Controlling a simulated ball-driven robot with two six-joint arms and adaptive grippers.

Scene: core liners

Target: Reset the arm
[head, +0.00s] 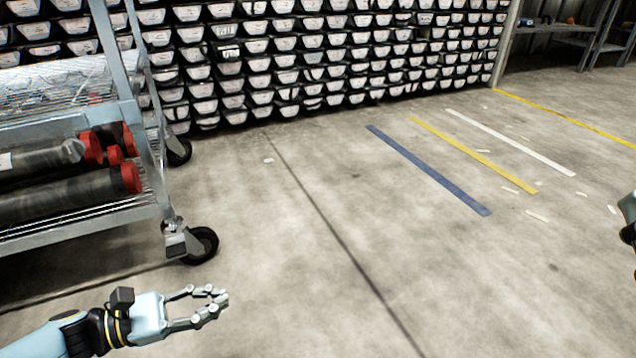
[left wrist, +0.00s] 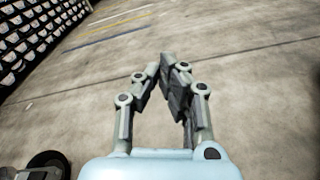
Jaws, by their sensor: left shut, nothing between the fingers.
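My left gripper (head: 222,298) reaches in from the lower left of the head view, over bare floor in front of the cart. Its fingers are shut with nothing between them. In the left wrist view the fingertips (left wrist: 168,62) come together above the concrete floor. At the right edge of the head view a small part of my right arm (head: 629,215) shows; its fingers cannot be made out.
A wire-shelf cart (head: 75,222) on casters stands at the left, holding grey core liners (head: 65,195) with red caps. A wall of racked trays (head: 290,60) fills the back. Blue (head: 425,168), yellow and white strips mark the floor. The middle floor is clear.

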